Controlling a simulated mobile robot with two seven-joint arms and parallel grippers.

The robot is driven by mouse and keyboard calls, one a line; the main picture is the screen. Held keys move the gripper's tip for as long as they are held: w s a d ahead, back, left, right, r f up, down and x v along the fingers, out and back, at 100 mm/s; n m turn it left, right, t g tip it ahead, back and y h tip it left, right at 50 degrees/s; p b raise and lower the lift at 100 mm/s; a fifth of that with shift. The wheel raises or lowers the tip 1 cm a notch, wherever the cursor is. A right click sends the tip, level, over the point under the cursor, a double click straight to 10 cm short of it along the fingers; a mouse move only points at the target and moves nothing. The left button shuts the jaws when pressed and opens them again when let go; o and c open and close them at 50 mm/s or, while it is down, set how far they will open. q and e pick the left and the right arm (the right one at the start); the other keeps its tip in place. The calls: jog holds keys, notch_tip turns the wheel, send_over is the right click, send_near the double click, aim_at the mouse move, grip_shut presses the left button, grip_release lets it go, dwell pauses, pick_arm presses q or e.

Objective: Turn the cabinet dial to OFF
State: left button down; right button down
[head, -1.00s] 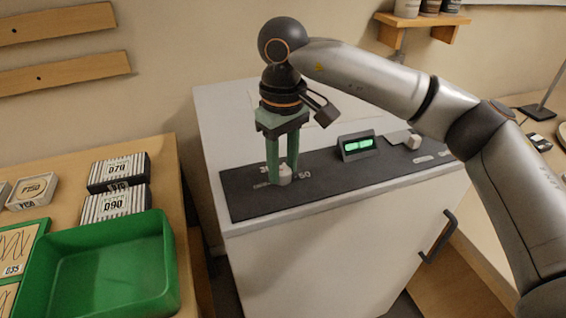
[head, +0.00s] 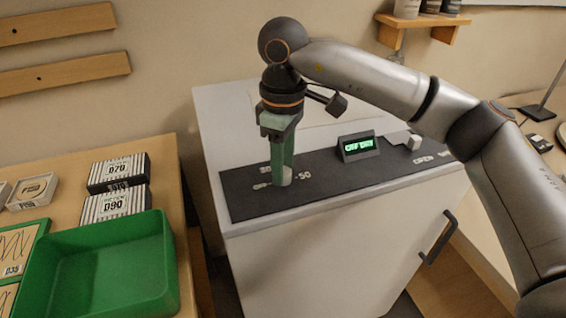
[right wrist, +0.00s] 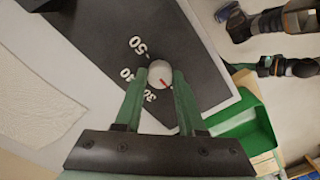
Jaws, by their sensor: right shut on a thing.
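The cabinet dial (head: 287,177) is a small pale round knob near the left end of the dark panel on the white cabinet. In the right wrist view the dial (right wrist: 159,70) has a red mark pointing down and right. My right gripper (head: 281,178) points down with its green fingers shut on the dial; they also show on either side of it in the right wrist view (right wrist: 162,80). Several white numbers, such as 50, surround it. A label left of the dial is too small to read surely.
A small display (head: 358,146) on the panel shows green text that seems to begin with OFF. A pale block (head: 405,138) sits to its right. The cabinet front has a dark handle (head: 437,238). A green bin (head: 105,265) and striped boxes (head: 116,204) are on the left table.

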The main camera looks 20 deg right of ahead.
jog(key=c, duration=0.5)
grip_release()
jog(key=shift+r, duration=0.1)
notch_tip(320, 180, up, 12)
jog(key=p, duration=0.1)
jog(key=shift+r, duration=0.2)
